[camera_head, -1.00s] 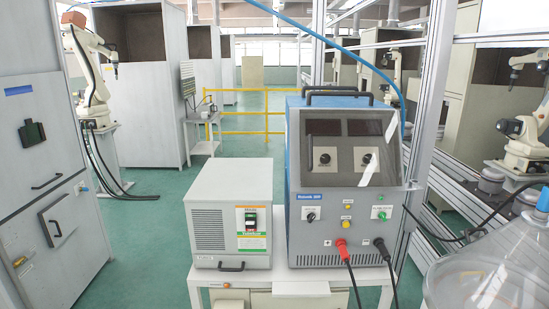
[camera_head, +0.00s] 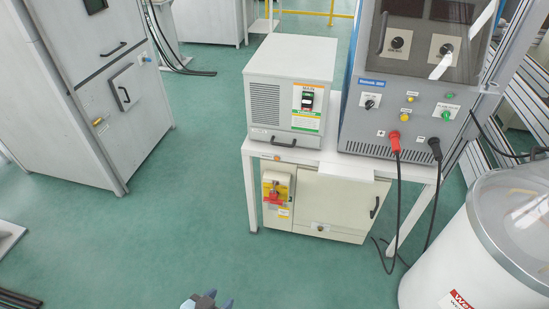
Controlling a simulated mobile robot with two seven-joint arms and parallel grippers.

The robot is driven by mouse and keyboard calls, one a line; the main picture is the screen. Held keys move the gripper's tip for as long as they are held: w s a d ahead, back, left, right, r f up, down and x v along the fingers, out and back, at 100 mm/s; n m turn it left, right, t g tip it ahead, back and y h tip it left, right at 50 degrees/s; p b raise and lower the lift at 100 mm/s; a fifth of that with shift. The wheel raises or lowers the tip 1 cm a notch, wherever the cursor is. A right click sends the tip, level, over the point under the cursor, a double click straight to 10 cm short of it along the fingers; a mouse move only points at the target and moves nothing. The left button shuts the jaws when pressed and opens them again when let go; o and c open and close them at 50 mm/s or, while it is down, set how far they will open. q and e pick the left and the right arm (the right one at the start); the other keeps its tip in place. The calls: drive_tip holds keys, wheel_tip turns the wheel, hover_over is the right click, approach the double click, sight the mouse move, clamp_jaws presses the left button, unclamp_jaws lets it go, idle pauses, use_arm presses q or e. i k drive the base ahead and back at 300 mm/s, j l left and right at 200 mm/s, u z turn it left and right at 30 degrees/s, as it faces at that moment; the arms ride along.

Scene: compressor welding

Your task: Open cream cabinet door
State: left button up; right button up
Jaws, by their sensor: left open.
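The cream cabinet (camera_head: 325,232) stands on the floor under the white table. Its cream door (camera_head: 335,200) looks shut and has a dark vertical handle (camera_head: 375,206) near its right edge. A red and yellow switch (camera_head: 275,190) is on the cabinet's left part. My left gripper (camera_head: 207,299) just shows at the bottom edge, open, with blue-grey fingertips. It is in front of the cabinet and to its left, apart from it. My right gripper is out of view.
The white table (camera_head: 250,190) carries a light grey box (camera_head: 290,85) and a blue-grey welding unit (camera_head: 415,110). Black cables (camera_head: 397,220) hang right of the door. A white drum (camera_head: 470,250) stands at the right. A grey cabinet (camera_head: 90,80) is at the left. Green floor is free between.

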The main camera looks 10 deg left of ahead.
sight(328, 200)
drive_tip(key=i+l+u, duration=0.25)
drive_tip(key=i, duration=0.3)
drive_tip(key=i+l+u, duration=0.2)
drive_tip(key=i+l, duration=0.2)
drive_tip(key=i, duration=0.1)
